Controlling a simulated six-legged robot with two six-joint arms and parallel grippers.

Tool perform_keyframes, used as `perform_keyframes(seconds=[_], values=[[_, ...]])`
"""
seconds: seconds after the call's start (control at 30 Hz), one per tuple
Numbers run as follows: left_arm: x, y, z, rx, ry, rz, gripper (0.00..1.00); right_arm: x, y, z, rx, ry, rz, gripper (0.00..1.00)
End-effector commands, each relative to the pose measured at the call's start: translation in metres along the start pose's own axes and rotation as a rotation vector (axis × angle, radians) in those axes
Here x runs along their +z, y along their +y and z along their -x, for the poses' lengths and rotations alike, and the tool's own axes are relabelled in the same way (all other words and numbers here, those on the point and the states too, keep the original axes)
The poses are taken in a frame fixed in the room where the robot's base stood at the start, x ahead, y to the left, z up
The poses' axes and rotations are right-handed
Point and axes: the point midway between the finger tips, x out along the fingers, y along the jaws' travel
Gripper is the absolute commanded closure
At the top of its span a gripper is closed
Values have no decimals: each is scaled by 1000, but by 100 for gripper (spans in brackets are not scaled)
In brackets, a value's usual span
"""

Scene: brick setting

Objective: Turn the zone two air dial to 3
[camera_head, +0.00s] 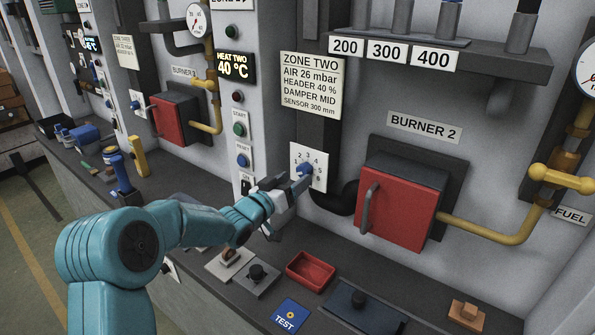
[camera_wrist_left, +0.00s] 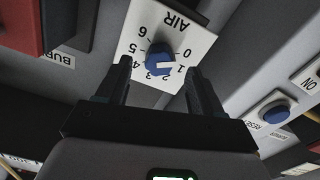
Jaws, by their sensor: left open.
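The zone two air dial is a blue knob on a white plate (camera_head: 316,158) numbered 0 to 6, below the zone two sign (camera_head: 311,85). In the left wrist view the plate appears upside down and the blue knob (camera_wrist_left: 158,59) shows a white pointer mark on the side of the 1. My left gripper (camera_head: 297,185) is right at the dial in the head view and partly covers the plate's lower left. In the left wrist view its two dark fingers (camera_wrist_left: 158,72) are open, spread to either side of the knob, with visible gaps. Contact cannot be told. My right gripper is not in view.
The red burner 2 box (camera_head: 405,210) with a handle juts out right of the dial. A ledge below holds a red tray (camera_head: 310,269), a blue test card (camera_head: 290,315) and several small parts. A yellow pipe valve (camera_head: 560,179) stands far right.

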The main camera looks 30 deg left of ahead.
Motion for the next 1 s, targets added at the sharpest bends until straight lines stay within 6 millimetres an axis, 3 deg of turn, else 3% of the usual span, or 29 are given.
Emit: perform_keyframes(seconds=[0.2,0.5,0.67,0.7,1.0], values=[[-1,0,-23,2,-1,0,33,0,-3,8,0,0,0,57],[0,-1,-26,1,-1,0,33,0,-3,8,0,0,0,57],[0,0,-25,2,-1,0,86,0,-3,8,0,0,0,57],[0,0,-25,2,-1,0,90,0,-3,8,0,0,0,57],[2,-1,-25,1,0,-33,89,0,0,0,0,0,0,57]])
